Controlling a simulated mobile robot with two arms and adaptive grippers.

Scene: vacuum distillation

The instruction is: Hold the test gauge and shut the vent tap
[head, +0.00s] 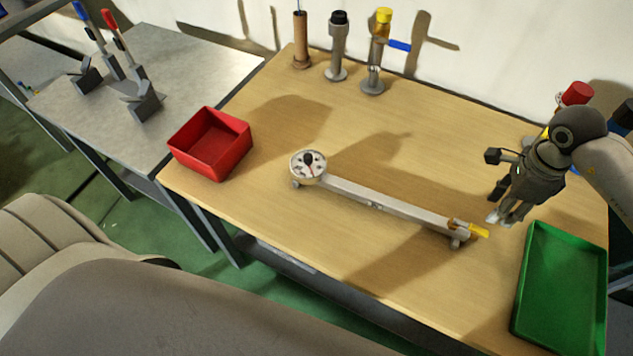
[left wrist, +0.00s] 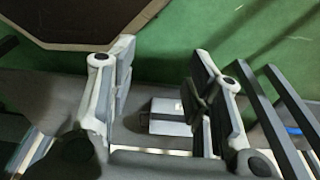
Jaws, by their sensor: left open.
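The test gauge (head: 308,166) has a round white dial and lies on the wooden bench at the left end of a long grey bar (head: 385,200). A small yellow lever (head: 479,230) sits at the bar's right end and looks like the vent tap; I cannot tell its setting. My right gripper (head: 499,217) is just above and right of that lever, pointing down, apart from the gauge; its finger gap is unclear. My left gripper (left wrist: 165,95) is open and empty in the left wrist view, over the floor, and is not seen in the head view.
A red bin (head: 210,144) stands at the bench's left edge and a green tray (head: 562,285) at front right. Fittings, including a yellow-capped one with a blue lever (head: 399,45), stand along the back. A grey table (head: 185,75) with clamps is left.

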